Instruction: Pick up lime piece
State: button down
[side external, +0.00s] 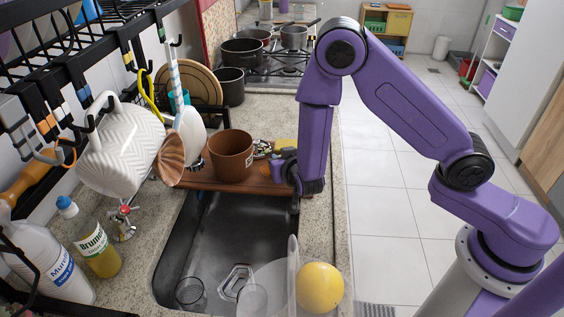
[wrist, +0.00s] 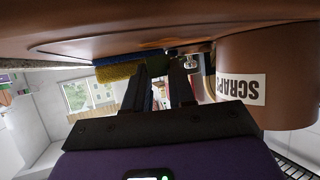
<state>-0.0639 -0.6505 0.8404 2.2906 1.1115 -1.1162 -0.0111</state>
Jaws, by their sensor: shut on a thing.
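My gripper (side external: 284,165) is low over the brown board (side external: 222,179) that spans the far end of the sink, right of the brown pot (side external: 231,156). In the wrist view, the two dark fingers of my gripper (wrist: 162,72) are close together, shut on a small dark green piece (wrist: 157,62) at their tips. It appears to be the lime piece, mostly hidden by the fingers and in shadow. I cannot tell whether it still touches the board. In the side view the lime piece is not clearly visible.
The pot, labelled SCRAPS in the wrist view (wrist: 262,88), stands close beside the fingers. A yellow sponge (wrist: 120,72) is on their other side. The sink basin (side external: 243,225) holds glassware. Mugs hang from the rack at left.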

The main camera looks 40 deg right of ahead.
jog(key=shift+r, duration=0.5)
jog(key=s+d+r, duration=0.3)
jog(key=s+r, duration=0.8)
jog(key=s, duration=0.2)
jog(key=shift+s, duration=0.35)
